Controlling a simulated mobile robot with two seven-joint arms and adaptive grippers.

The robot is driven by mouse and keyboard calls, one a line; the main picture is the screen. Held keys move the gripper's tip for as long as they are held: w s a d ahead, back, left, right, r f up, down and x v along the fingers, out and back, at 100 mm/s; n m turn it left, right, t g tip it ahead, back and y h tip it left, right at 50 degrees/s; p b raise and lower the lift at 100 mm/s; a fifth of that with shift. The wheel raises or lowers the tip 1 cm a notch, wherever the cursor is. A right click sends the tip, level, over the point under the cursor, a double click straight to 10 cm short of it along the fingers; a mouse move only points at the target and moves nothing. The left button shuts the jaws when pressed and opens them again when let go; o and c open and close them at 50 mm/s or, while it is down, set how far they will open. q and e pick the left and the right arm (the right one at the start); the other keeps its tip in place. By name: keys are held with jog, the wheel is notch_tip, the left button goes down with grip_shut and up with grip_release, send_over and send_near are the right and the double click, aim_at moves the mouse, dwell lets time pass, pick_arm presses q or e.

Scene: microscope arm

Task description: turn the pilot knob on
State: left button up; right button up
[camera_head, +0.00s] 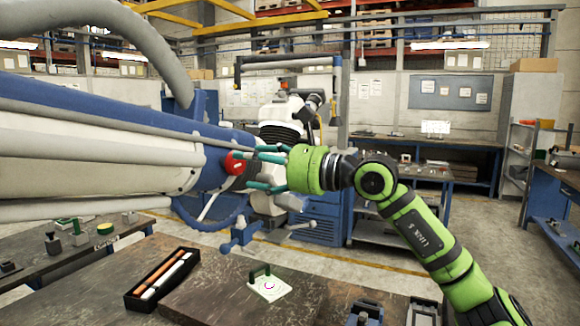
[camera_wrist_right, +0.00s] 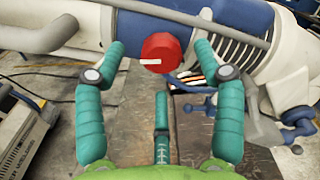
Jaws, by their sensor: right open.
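The pilot knob (camera_head: 235,163) is a round red knob on the side of a large blue and white machine arm (camera_head: 100,150). In the right wrist view the red knob (camera_wrist_right: 161,53) faces me, with a white mark on its left part pointing left. My right gripper (camera_head: 254,168) is open, its teal fingers pointing at the knob from the right. In the wrist view two fingers flank the knob left and right with gaps, and the third lies below it. No finger visibly touches the knob. My left gripper is not in view.
Cables and tubes run along the machine arm near the knob. Below is a dark table (camera_head: 215,300) with a black tray (camera_head: 160,283) of rods and a white plate with a green handle (camera_head: 268,284). A blue workbench and shelves stand behind.

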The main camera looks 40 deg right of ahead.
jog(key=v, duration=0.7)
jog(key=shift+s, duration=0.25)
dwell(0.4)
